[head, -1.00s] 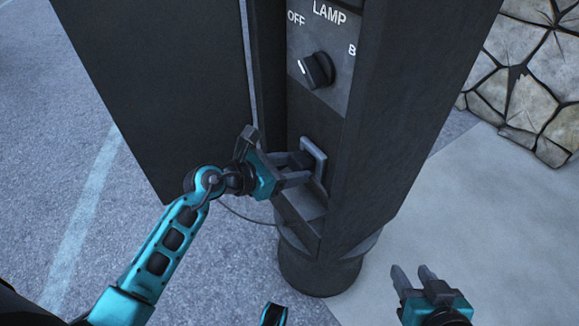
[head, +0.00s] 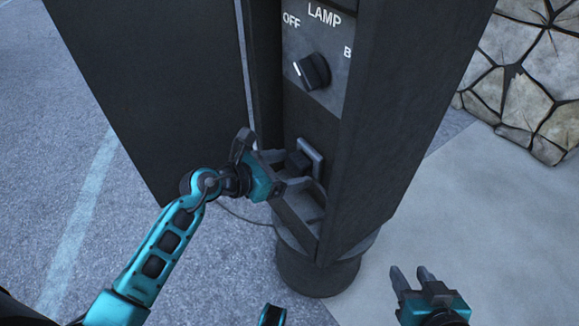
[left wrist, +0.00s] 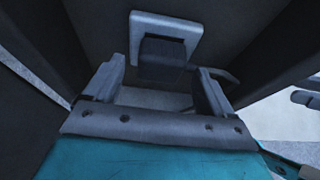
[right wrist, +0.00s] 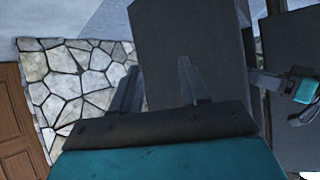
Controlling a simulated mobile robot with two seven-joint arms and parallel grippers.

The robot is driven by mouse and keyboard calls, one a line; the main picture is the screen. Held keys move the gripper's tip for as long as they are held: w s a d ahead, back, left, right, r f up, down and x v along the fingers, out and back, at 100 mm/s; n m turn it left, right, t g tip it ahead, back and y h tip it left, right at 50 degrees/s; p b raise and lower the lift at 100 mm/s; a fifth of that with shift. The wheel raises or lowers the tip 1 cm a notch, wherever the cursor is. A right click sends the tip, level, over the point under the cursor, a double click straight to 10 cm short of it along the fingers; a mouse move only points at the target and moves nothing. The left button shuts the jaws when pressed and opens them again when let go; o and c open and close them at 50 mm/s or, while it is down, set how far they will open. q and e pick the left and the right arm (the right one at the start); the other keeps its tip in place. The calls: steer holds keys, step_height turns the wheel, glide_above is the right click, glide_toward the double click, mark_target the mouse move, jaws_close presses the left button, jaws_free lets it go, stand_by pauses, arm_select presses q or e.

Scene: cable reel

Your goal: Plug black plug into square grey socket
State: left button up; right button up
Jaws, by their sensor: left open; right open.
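The black plug (head: 297,161) sits at the square grey socket (head: 315,160) inside the open post. In the left wrist view the black plug (left wrist: 163,60) is against the face of the grey socket (left wrist: 166,26), with the socket's rim showing around it; how deep it sits cannot be told. My left gripper (head: 300,170) is open, its fingers spread either side of and just short of the plug, not touching it in the left wrist view. My right gripper (head: 412,275) is open and empty, in front and to the right of the post.
A lamp switch knob (head: 312,71) is on the panel above the socket. A thin cable (head: 240,212) hangs below my left gripper. A stone wall (head: 530,90) is at the far right; the pavement there is clear.

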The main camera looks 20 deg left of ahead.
arm_select(q)
steer(key=p+v, duration=0.2)
steer(key=v, duration=1)
arm_select(e)
steer(key=shift+s+d+r, duration=0.3)
steer(key=shift+d+r, duration=0.15)
arm_select(q)
steer(key=shift+a+r, duration=0.1)
